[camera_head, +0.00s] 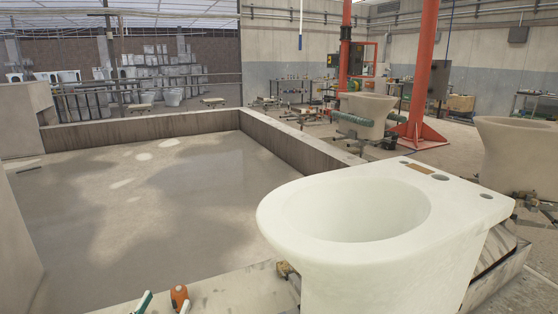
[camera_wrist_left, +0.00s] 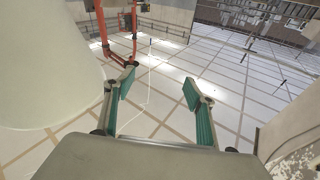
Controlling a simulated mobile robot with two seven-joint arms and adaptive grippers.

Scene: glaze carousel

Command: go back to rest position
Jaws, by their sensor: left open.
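My left gripper (camera_head: 143,303) shows only as a teal-padded fingertip at the bottom edge of the head view, left of the white toilet bowl (camera_head: 330,265). In the left wrist view the left gripper (camera_wrist_left: 158,87) is open, with its two teal pads wide apart and nothing between them. A large pale rounded surface (camera_wrist_left: 45,75), apparently the bowl, fills the left of that view, beside the gripper and apart from the fingers. My right gripper is in neither view.
A low concrete-walled basin (camera_head: 130,215) lies to the left. A small orange object (camera_head: 180,297) is at the bottom edge by the fingertip; I cannot tell what it is. Other bowls stand behind (camera_head: 368,112) and at the right (camera_head: 520,155). Red posts (camera_head: 422,75) rise behind.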

